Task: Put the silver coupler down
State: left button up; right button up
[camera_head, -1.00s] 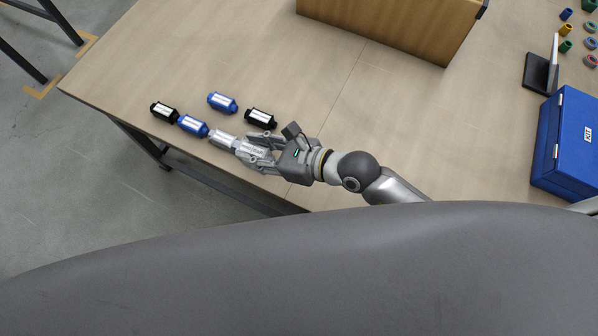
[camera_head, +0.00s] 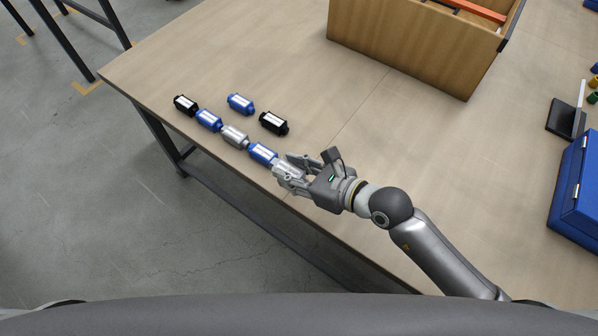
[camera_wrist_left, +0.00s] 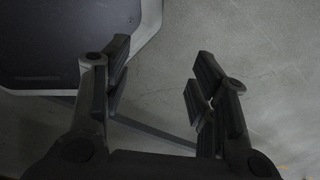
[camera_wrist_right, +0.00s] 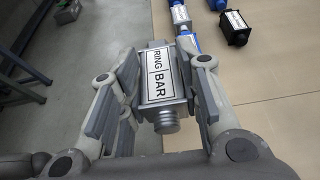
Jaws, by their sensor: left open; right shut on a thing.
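The silver coupler (camera_wrist_right: 160,85), with a white label reading RING BAR, is between the fingers of my right gripper (camera_wrist_right: 155,95). In the head view the right gripper (camera_head: 285,172) holds this silver coupler (camera_head: 287,170) at the near end of a row by the table edge. I cannot tell whether it touches the table. The row beside it has a blue coupler (camera_head: 262,153), another silver coupler (camera_head: 235,136), a blue one (camera_head: 209,120) and a black one (camera_head: 185,104). My left gripper (camera_wrist_left: 160,85) is open and empty above the floor, out of the head view.
A second row holds a blue coupler (camera_head: 240,104) and a black coupler (camera_head: 273,123). A wooden box (camera_head: 410,45) stands at the back, a blue case (camera_head: 577,190) and a dark stand (camera_head: 565,119) at the right. The middle of the table (camera_head: 400,130) is bare.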

aim_at(298, 168)
jog(key=w+f, duration=0.2)
jog(key=w+d+f+b, duration=0.1)
jog(key=w+f, duration=0.1)
jog(key=f, duration=0.1)
jog(key=shift+w+d+f, duration=0.15)
jog(key=shift+w+f, duration=0.15)
jog(key=shift+f, duration=0.05)
notch_tip(298, 168, down, 3)
jog(key=shift+w+f+b, duration=0.1)
jog(key=shift+w+b, duration=0.05)
jog(key=shift+b, duration=0.2)
pick_arm(q)
jog(key=shift+s+d+f, duration=0.4)
jog(key=shift+s+f, duration=0.1)
jog(key=shift+f, duration=0.3)
pick_arm(e)
jog(key=shift+f, duration=0.15)
jog(key=o, duration=1.1)
pick_arm(q)
jog(key=shift+a+f, duration=0.15)
